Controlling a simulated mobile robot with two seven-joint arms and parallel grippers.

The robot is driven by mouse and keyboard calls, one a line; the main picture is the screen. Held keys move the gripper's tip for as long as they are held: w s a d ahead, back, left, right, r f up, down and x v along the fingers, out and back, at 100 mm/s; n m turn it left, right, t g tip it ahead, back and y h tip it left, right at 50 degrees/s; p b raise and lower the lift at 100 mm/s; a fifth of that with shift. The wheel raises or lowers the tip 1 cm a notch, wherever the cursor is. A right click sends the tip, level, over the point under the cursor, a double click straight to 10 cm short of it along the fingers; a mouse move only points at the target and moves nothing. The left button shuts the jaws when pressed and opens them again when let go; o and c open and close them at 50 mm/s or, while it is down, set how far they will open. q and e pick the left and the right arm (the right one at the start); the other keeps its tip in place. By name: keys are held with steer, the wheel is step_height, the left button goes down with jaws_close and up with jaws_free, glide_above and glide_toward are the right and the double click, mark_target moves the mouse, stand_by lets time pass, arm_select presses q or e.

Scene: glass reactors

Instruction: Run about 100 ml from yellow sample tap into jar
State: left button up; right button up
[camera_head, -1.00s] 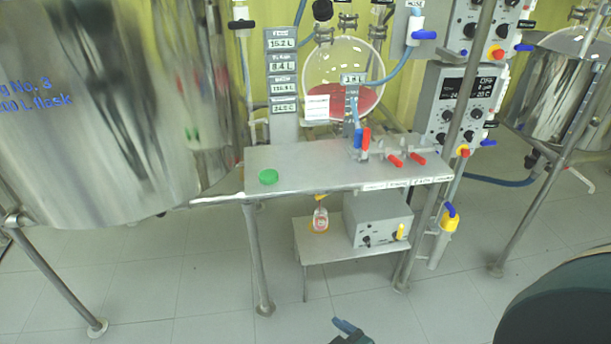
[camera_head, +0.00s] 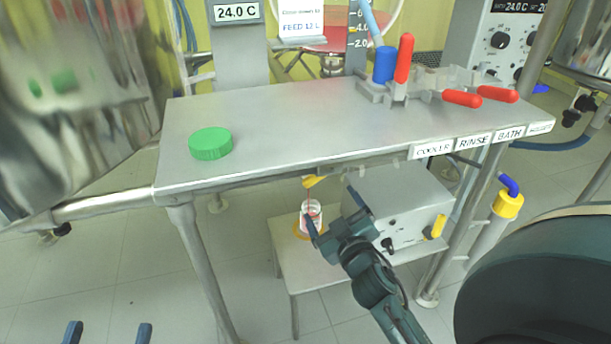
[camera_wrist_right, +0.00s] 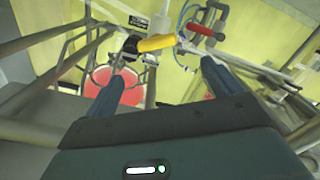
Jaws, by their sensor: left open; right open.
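The clear jar (camera_head: 311,217) stands open on a low shelf (camera_head: 290,262), with an orange-yellow rim around its base. The yellow sample tap handle (camera_head: 313,181) is just above it, under the bench's front edge; it is large in the right wrist view (camera_wrist_right: 156,43). A thin reddish streak shows between tap and jar; the fill level is too small to read. My right gripper (camera_head: 338,219) is open and empty at the tap and jar, one finger overlapping the jar in view. In its wrist view the tap lies ahead between the fingers. My left gripper (camera_head: 108,333) is open, empty, at the bottom left.
A green lid (camera_head: 211,144) lies on the steel bench (camera_head: 280,115). A grey control box (camera_head: 395,205) sits right of the jar. A steel vessel (camera_head: 70,110) fills the left.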

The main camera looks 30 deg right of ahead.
mark_target(317, 179)
steer(key=b+x, duration=0.1)
steer(key=x, duration=0.5)
steer(key=b+x, duration=0.1)
steer(key=x, duration=0.6)
steer(key=shift+s+d+f+b, duration=0.1)
steer(key=shift+d+b, duration=0.15)
steer(key=shift+b, duration=0.15)
arm_select(q)
steer(key=shift+w+d+r+m+t+h, duration=0.25)
steer(key=shift+w+r+m+t+h, duration=0.2)
steer(key=shift+h, duration=0.25)
arm_select(e)
steer(key=shift+w+d, duration=0.15)
steer(key=shift+w, duration=0.45)
arm_select(q)
steer(key=shift+r, duration=0.1)
arm_select(e)
steer(key=shift+c, duration=0.4)
steer(key=c, duration=0.9)
